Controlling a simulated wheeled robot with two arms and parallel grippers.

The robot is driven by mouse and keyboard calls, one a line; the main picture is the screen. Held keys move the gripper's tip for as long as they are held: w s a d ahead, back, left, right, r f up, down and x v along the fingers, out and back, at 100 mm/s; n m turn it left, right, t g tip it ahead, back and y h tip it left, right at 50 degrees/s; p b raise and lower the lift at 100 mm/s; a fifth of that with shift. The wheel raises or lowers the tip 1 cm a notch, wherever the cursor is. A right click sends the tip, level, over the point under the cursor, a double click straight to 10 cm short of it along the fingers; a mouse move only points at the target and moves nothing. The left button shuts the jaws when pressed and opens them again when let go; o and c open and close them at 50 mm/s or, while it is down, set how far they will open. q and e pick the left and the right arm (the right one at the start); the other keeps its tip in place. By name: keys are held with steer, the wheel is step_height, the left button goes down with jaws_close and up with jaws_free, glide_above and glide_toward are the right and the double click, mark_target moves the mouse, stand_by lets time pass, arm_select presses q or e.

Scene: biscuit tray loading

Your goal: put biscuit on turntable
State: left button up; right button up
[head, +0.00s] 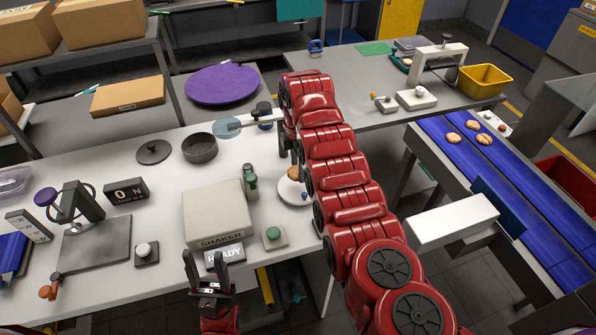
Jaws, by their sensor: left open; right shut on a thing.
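A round white disc (290,194), which looks like the turntable, sits on the white table right of the shaker box. A brown biscuit (293,173) shows at its far edge, partly hidden by my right arm. My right gripper (295,165) points down over the disc and is shut on the biscuit; its fingers are mostly hidden by the red arm. I cannot tell whether the biscuit touches the disc. My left gripper (207,273) is open and empty at the table's front edge, below the READY sign.
The shaker box (215,212), a green-button box (273,237) and a green-topped bottle (250,182) stand left of the disc. A black pot (200,148) is behind. Several biscuits (484,139) lie on the blue conveyor (450,155) at right. A purple disc (222,85) is at the back.

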mark_target(298, 184)
step_height(298, 184, down, 4)
steer(key=shift+r, duration=0.1)
steer(key=shift+w+f, duration=0.15)
steer(key=shift+f, duration=0.15)
steer(key=shift+f, duration=0.2)
steer(key=o, duration=0.5)
steer(key=shift+r, duration=0.1)
steer(key=shift+o, duration=0.2)
